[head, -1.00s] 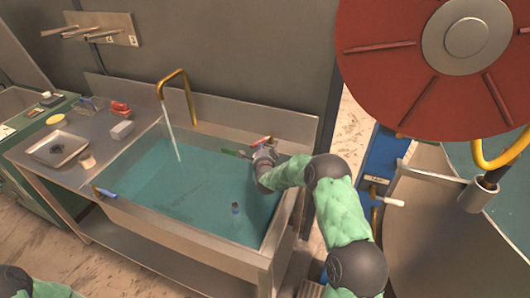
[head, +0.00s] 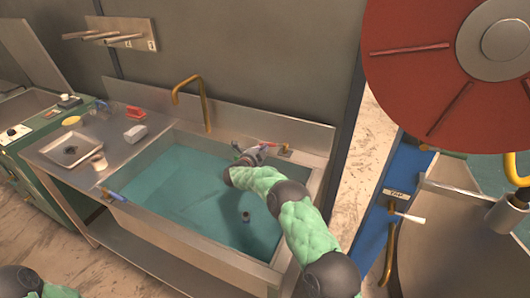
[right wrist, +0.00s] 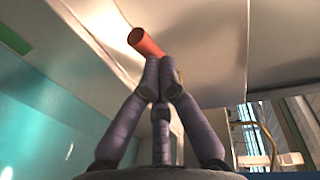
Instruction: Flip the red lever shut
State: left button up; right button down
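The red lever (right wrist: 147,42) shows in the right wrist view as a short orange-red tube at my fingertips. In the head view a small part of the red lever (head: 268,146) shows at the sink's back edge, beside my right gripper (head: 255,152). In the right wrist view my right gripper (right wrist: 163,72) has its fingers drawn together, with the lever touching or just behind their tips; I see no clear grip around it. The brass spout (head: 190,95) has no water stream below it. My left gripper is out of view.
The sink (head: 215,248) holds teal water with a small dark object (head: 245,216) in it. A blue handle (head: 113,194) is at its left front corner. A green piece (right wrist: 14,36) lies left of the fingers. A big red disc (head: 420,70) stands at the right.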

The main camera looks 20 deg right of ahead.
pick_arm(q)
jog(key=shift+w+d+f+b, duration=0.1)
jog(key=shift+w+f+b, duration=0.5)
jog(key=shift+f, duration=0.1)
pick_arm(e)
jog(key=shift+w+d, duration=0.25)
jog(key=shift+w, duration=0.65)
jog(key=shift+w+d, duration=0.25)
jog(key=shift+w, duration=0.75)
